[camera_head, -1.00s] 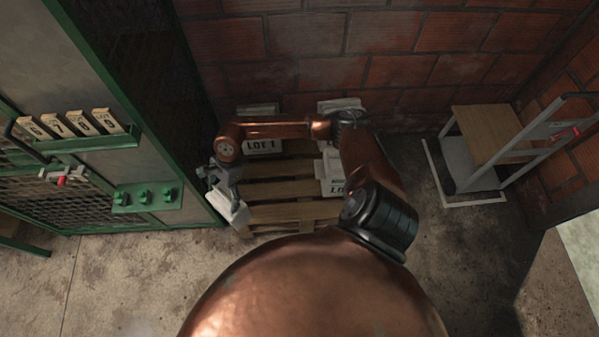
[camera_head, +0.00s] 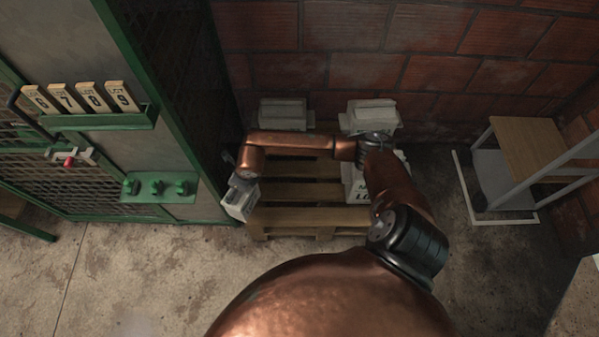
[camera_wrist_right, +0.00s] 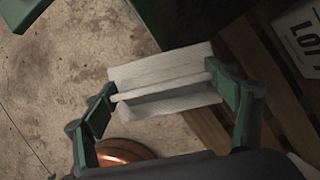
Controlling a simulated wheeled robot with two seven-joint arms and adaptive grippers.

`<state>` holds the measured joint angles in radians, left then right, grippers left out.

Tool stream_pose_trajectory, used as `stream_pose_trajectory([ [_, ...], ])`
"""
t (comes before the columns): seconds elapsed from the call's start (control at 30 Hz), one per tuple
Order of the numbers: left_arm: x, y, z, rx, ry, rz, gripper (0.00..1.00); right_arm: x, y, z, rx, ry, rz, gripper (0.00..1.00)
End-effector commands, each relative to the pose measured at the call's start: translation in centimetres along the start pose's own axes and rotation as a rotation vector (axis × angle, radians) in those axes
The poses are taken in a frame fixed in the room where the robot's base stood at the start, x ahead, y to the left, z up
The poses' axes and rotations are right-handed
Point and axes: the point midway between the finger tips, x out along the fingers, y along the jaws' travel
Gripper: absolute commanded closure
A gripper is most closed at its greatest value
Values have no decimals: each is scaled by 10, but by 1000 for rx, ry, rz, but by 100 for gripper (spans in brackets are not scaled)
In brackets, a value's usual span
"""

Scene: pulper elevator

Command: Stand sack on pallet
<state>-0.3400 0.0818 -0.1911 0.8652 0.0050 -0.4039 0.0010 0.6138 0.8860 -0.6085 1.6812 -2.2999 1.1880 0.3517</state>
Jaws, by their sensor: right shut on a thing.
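A pale sack (camera_head: 240,201) is held at the left end of the wooden pallet (camera_head: 298,191), beside the green cage. My right gripper (camera_head: 242,178) is above it, at the end of my copper arm that reaches over the pallet. In the right wrist view the fingers of my right gripper (camera_wrist_right: 168,93) are shut on the folded top of the sack (camera_wrist_right: 163,68), one at each end. Concrete floor shows around the sack there, with pallet boards to its right. I cannot tell whether its base touches anything. My left gripper is not in view.
Other sacks stand on the pallet: one at the back left (camera_head: 283,112), one at the back right (camera_head: 371,116), and one at the right (camera_head: 358,190), partly behind my arm. The green cage (camera_head: 167,140) closes off the left. A trolley (camera_head: 525,155) stands at the right.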

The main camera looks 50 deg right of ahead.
Motion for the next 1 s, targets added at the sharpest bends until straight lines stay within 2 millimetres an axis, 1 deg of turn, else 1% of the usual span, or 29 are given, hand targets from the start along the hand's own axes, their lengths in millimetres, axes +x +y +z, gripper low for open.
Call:
stream_pose_trajectory([
  [0.07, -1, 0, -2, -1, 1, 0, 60, -1, -2, 1, 1, -4, -1, 79],
  [0.17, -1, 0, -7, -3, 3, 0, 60, 3, -11, -4, 1, -2, -2, 79],
  [0.47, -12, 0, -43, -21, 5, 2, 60, 20, -61, -30, 2, 3, -2, 79],
  [0.63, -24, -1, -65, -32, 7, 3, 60, 30, -91, -45, 1, 1, -1, 79],
  [0.8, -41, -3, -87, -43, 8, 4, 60, 52, -108, -60, 1, 2, 1, 79],
  [0.9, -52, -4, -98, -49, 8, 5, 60, 62, -118, -67, 0, 1, 0, 79],
  [1.0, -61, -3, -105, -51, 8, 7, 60, 67, -124, -71, -1, -1, 1, 79],
])
